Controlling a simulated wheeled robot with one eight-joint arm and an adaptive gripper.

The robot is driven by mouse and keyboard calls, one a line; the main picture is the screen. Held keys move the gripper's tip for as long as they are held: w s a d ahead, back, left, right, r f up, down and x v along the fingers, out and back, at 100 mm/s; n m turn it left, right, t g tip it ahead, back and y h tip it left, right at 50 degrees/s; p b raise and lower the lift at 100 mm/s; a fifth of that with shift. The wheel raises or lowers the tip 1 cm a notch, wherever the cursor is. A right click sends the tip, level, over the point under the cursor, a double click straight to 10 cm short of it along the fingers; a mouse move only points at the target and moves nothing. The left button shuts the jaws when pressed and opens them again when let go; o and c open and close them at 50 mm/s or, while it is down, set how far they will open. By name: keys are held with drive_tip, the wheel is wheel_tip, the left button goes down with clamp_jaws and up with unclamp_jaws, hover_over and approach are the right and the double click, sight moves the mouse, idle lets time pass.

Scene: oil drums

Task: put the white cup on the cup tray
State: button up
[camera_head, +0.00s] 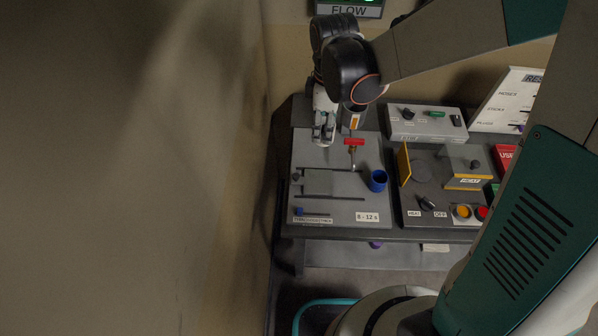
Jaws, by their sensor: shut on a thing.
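My gripper (323,140) points down over the back left part of the grey panel (345,212). It is shut on a small whitish thing, which looks like the white cup; the fingers and my arm hide most of it. I cannot tell whether it touches the panel. A red T-shaped handle (354,142) stands close to the right of the fingers. I cannot make out for sure which surface is the cup tray.
To the right is a dark panel (415,208) with a yellow plate (404,164), a round orange piece (462,211) and a round red piece (483,212). A grey switch box (425,124) stands behind it. A bare wall (150,170) fills the left side.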

drive_tip(key=f+b, duration=0.4)
drive_tip(key=f, duration=0.2)
drive_tip(key=f+b, duration=0.4)
drive_tip(key=f, duration=0.3)
drive_tip(key=s+f+b, duration=0.1)
drive_tip(key=f+b, duration=0.4)
drive_tip(key=f, duration=0.2)
drive_tip(key=shift+a, duration=0.1)
drive_tip(key=shift+f, duration=0.2)
drive_tip(key=o, duration=1.1)
drive_tip(key=shift+r, duration=0.1)
wheel_tip(320, 180, up, 12)
drive_tip(key=p, duration=0.3)
drive_tip(key=shift+r, duration=0.1)
